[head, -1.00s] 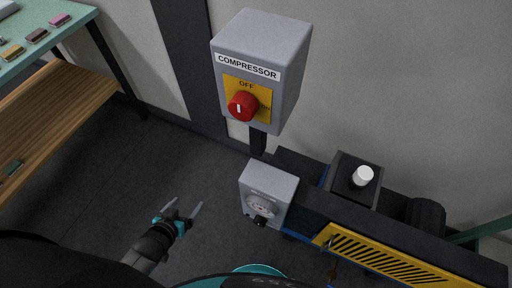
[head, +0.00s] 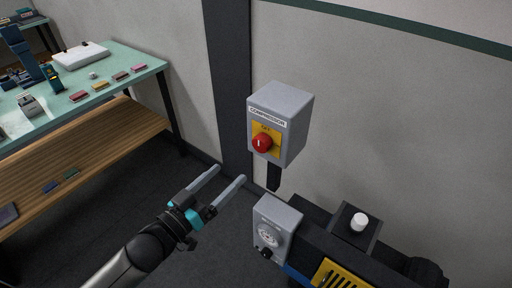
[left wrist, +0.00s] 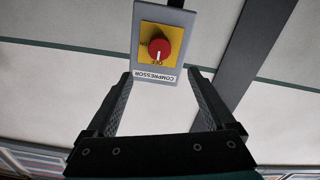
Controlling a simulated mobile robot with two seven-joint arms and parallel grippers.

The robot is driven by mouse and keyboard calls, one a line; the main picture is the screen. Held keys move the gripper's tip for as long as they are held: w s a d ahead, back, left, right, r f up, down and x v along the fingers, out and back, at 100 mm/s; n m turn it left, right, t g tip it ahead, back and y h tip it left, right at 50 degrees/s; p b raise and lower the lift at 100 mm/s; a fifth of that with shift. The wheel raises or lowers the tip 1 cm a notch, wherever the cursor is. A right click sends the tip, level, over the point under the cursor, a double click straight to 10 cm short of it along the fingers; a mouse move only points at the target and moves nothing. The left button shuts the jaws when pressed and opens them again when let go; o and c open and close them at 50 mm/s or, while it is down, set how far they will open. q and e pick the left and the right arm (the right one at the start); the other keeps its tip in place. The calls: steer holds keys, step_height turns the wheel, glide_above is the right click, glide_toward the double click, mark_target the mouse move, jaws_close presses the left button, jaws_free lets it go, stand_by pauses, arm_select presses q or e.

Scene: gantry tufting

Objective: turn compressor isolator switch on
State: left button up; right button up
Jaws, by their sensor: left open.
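The grey compressor isolator box (head: 293,103) is fixed on a dark post by the wall, with a COMPRESSOR label and a yellow plate (head: 275,135) marked OFF. Its red knob (head: 262,143) has a white mark pointing toward OFF. In the left wrist view the box shows upside down, and the red knob (left wrist: 159,49) sits ahead, beyond the fingertips. My left gripper (head: 224,179) is open and empty, below and left of the box, apart from it. It also shows in the left wrist view (left wrist: 160,78). My right gripper is not in view.
Below the box stands a grey gauge unit (head: 283,213) with a black knob, beside dark machinery with a white cap (head: 359,222) and a yellow slotted guard (head: 338,275). A green-topped bench (head: 110,90) with small items is at left. Floor between is clear.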

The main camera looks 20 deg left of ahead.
mark_target(259, 146)
arm_select(q)
steer(key=p+x, duration=0.1)
steer(key=x, duration=1.1)
steer(key=shift+w+d, duration=0.1)
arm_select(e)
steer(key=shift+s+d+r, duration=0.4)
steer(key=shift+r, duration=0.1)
arm_select(q)
steer(key=shift+c, duration=0.2)
steer(key=c, duration=1.3)
